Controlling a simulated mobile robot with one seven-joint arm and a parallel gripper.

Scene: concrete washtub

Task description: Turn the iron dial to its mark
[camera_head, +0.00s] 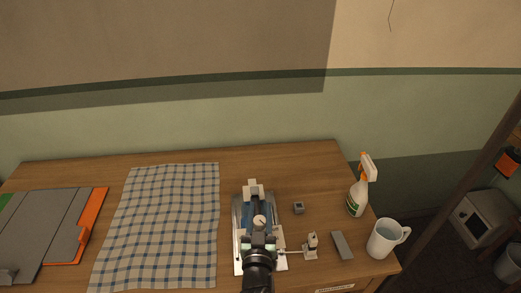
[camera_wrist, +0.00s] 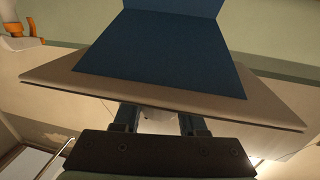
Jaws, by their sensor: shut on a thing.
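The iron (camera_head: 239,216), a blue and pale grey body, stands on the wooden table right of the checked cloth. A round pale dial (camera_head: 260,221) with a dark line shows on its top. My gripper (camera_head: 258,243) comes over the iron from the front and hides part of it. In the wrist view a blue panel (camera_wrist: 165,55) and a wide grey-beige plate (camera_wrist: 270,108) fill the space beyond my gripper (camera_wrist: 158,122). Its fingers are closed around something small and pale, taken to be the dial. The contact is mostly hidden, and I cannot make out the mark.
The checked cloth (camera_head: 160,225) lies left, with grey boards (camera_head: 45,225) and an orange piece (camera_head: 92,220) beyond. Right of the iron are a small grey cube (camera_head: 299,208), a small fixture (camera_head: 311,246), a grey block (camera_head: 342,246), a spray bottle (camera_head: 356,200) and a white mug (camera_head: 382,239).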

